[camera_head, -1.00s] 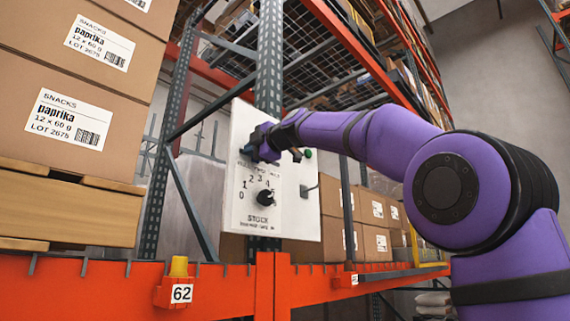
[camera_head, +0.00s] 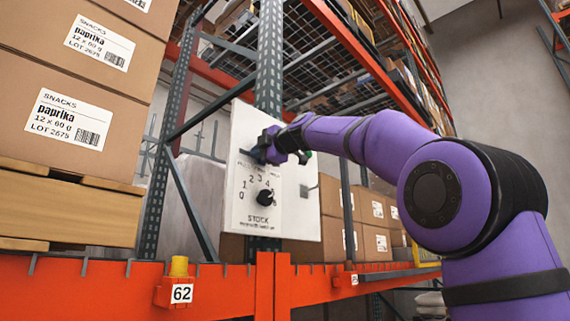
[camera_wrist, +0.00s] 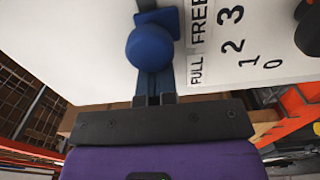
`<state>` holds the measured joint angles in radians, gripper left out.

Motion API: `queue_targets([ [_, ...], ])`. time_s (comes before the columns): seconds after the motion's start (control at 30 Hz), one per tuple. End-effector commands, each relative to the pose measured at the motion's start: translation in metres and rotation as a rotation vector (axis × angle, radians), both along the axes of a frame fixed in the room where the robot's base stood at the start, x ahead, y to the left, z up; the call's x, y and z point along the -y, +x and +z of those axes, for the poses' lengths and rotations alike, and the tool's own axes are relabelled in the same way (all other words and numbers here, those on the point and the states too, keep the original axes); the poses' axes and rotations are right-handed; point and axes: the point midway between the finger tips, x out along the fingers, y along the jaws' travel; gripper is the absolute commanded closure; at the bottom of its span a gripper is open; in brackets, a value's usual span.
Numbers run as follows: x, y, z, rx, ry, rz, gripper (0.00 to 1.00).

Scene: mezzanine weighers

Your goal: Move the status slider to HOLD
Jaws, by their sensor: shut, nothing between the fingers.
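A white panel (camera_head: 306,222) on the rack upright carries the status slider. In the wrist view the slider's round blue knob (camera_wrist: 150,47) sits on a blue base beside a printed strip (camera_wrist: 197,45) reading FULL and FREE. The knob stands alongside the gap between those words, near FREE; no HOLD label is readable. My gripper (camera_head: 262,150) is shut and empty at the panel's upper part. In the wrist view its blue fingers (camera_wrist: 154,76) end at the knob, which overlaps their tips. I cannot tell whether they touch it.
A black rotary knob (camera_head: 265,197) with a number scale is lower on the panel, above the word STOCK. A green button (camera_head: 308,154) is near its upper right. An orange beam (camera_head: 220,292) with a 62 tag crosses below. Stacked paprika boxes (camera_head: 75,85) stand left.

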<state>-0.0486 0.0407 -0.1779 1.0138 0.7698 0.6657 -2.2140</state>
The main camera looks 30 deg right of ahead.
Motion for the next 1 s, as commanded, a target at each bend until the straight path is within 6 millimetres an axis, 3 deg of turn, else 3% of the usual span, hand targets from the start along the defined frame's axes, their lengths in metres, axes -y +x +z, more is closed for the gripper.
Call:
queue_targets([
  [1.0,0.026,0.008,0.000,0.000,-0.001,-0.003,1.00],
])
